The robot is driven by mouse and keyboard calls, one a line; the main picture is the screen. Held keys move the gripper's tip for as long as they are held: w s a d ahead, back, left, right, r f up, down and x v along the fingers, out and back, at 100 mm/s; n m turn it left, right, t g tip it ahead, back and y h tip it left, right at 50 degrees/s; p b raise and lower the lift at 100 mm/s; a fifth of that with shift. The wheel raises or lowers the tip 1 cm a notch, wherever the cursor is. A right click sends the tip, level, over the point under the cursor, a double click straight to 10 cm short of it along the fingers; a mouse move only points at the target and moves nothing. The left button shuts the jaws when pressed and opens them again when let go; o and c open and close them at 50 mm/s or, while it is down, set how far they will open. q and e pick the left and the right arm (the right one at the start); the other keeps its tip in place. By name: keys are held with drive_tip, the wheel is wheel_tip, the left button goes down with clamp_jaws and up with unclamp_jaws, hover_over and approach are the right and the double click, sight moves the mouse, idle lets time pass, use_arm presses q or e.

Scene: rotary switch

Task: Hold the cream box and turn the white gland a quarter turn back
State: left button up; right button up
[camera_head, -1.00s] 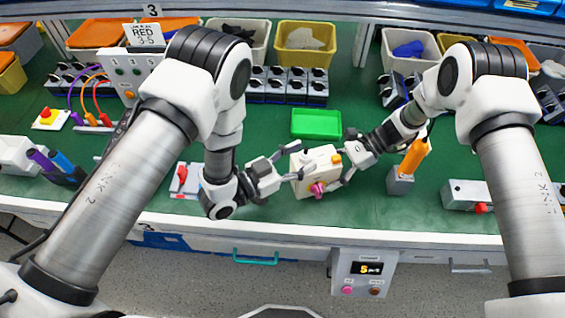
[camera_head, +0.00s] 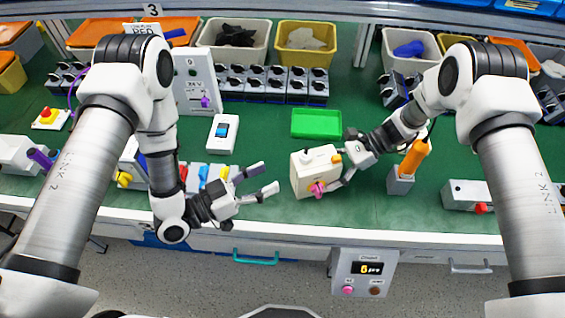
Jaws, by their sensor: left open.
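The cream box (camera_head: 303,182) stands at the middle of the green bench, with a pink knob (camera_head: 318,188) on its front and a yellow-orange part (camera_head: 336,158) at its top right. A pale raised part shows on top of the box, but I cannot tell whether it is the white gland. My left gripper (camera_head: 270,179) is open and empty, left of the box and apart from it, fingers pointing at it. My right gripper (camera_head: 346,168) is at the box's right side and appears shut on it; one finger shows along that side and the other is mostly hidden.
A green tray (camera_head: 316,123) lies behind the box. A grey block with an orange handle (camera_head: 415,157) stands close on the right. A white switch with a blue rocker (camera_head: 222,133) lies at the back left. Bench space in front of the box is clear.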

sight(306, 153)
use_arm(q)
drive_tip(key=w+d+m+g+h, duration=0.1)
drive_tip(key=w+d+m+g, duration=0.2)
drive_tip(key=w+m+g, duration=1.05)
drive_tip(key=s+d+g, duration=0.2)
drive_tip(key=s+d, duration=0.1)
drive_tip(key=s+d+g, duration=0.2)
drive_tip(key=s+d, duration=0.1)
drive_tip(key=shift+d+f, duration=0.1)
drive_tip(key=shift+d, duration=0.1)
clamp_jaws()
